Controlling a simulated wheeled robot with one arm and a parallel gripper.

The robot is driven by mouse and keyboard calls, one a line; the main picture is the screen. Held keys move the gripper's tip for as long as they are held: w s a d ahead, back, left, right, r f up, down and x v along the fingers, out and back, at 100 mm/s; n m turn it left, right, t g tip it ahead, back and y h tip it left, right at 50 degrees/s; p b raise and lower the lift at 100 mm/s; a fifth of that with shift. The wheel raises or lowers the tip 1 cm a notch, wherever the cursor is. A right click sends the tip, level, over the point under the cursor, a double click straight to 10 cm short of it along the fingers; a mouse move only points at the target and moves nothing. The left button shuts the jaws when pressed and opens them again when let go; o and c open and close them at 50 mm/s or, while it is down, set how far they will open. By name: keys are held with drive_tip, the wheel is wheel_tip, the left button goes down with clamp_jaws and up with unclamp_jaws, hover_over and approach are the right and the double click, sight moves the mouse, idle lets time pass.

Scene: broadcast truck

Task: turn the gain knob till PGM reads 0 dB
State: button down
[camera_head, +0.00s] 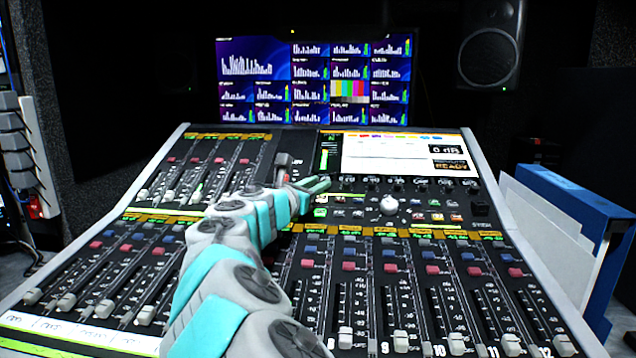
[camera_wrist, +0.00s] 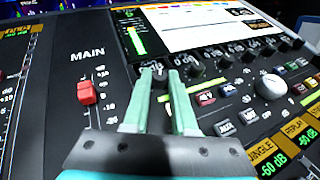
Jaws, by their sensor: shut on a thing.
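My gripper (camera_head: 325,184) reaches over the mixing console to the left end of a row of small dark knobs below the screen. In the wrist view my gripper (camera_wrist: 162,76) has its two pale green fingers on either side of a dark knob (camera_wrist: 158,80), shut on it. I take this for the gain knob; its label is too small to read, and the fingers partly hide it. The console screen (camera_head: 385,160) carries a dark readout (camera_head: 445,150) that seems to read 0 dB, with READY in orange below; I cannot make out a PGM label.
A red MAIN fader (camera_wrist: 87,93) stands left of the fingers. A white round knob (camera_head: 389,205) and lit buttons (camera_head: 435,204) lie to the right. Fader rows fill the front. A blue binder (camera_head: 575,200) stands beside the console at right.

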drive_tip(key=shift+a+f+m+g+h, duration=0.1)
drive_tip(key=shift+m+g+h, duration=0.3)
drive_tip(key=shift+m+h, duration=0.25)
drive_tip(key=c, duration=0.7)
unclamp_jaws()
drive_tip(key=v, duration=0.7)
drive_tip(key=shift+s+a+b, duration=0.25)
drive_tip(key=shift+s+b, duration=0.05)
drive_tip(key=shift+b, duration=0.05)
